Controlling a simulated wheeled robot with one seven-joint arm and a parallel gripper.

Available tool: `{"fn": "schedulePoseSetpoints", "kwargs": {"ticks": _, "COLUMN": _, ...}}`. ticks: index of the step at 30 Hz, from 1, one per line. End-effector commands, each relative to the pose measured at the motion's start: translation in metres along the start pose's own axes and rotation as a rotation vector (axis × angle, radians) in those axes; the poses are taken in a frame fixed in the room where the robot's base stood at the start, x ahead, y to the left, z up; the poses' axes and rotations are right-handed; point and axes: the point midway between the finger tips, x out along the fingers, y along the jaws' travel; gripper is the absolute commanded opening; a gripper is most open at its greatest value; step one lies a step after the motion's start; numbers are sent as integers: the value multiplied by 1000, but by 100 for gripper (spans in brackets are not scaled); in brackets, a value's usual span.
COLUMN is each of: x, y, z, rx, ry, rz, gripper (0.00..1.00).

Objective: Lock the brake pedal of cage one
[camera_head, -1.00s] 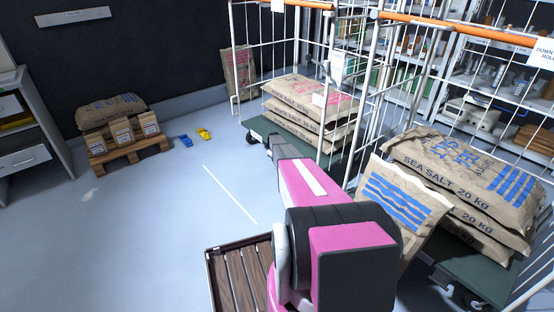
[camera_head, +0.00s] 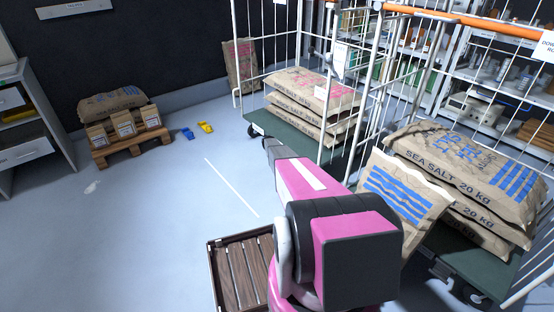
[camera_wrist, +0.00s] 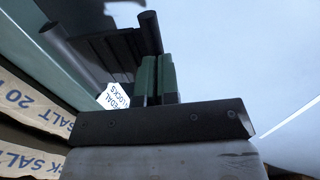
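Two roll cages stand on the right. The rear cage's green deck (camera_head: 290,132) carries stacked salt sacks with red print (camera_head: 315,90); I cannot read which cage is cage one. My arm reaches to this deck's front left corner. In the wrist view the deck edge (camera_wrist: 45,55) runs along the left. A dark ribbed pedal-like part (camera_wrist: 110,50) lies just ahead of my fingers, with a white label reading "pedal locks" (camera_wrist: 115,97) beside it. My gripper (camera_wrist: 157,75) has its two green-grey fingers close together, with nothing visible between them. Whether they touch the dark part is unclear.
The nearer cage's green deck (camera_head: 455,262) carries sacks with blue print (camera_head: 470,165). A slatted wooden crate (camera_head: 238,270) lies below my arm. A pallet (camera_head: 130,148) with sacks stands at the left wall. Blue (camera_head: 188,133) and yellow (camera_head: 205,127) items lie on open floor.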

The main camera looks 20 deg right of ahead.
Motion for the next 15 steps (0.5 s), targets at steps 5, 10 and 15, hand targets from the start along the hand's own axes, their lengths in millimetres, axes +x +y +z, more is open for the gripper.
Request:
{"fn": "schedulePoseSetpoints", "kwargs": {"ticks": 5, "x": 6, "y": -1, "z": -1, "rx": 0, "ry": -1, "rz": -3, "gripper": 0}}
{"fn": "schedulePoseSetpoints", "kwargs": {"ticks": 10, "x": 6, "y": -2, "z": -1, "rx": 0, "ry": -1, "rz": -4, "gripper": 0}}
{"fn": "schedulePoseSetpoints", "kwargs": {"ticks": 15, "x": -4, "y": -3, "z": 0, "rx": 0, "ry": 0, "rz": -4, "gripper": 0}}
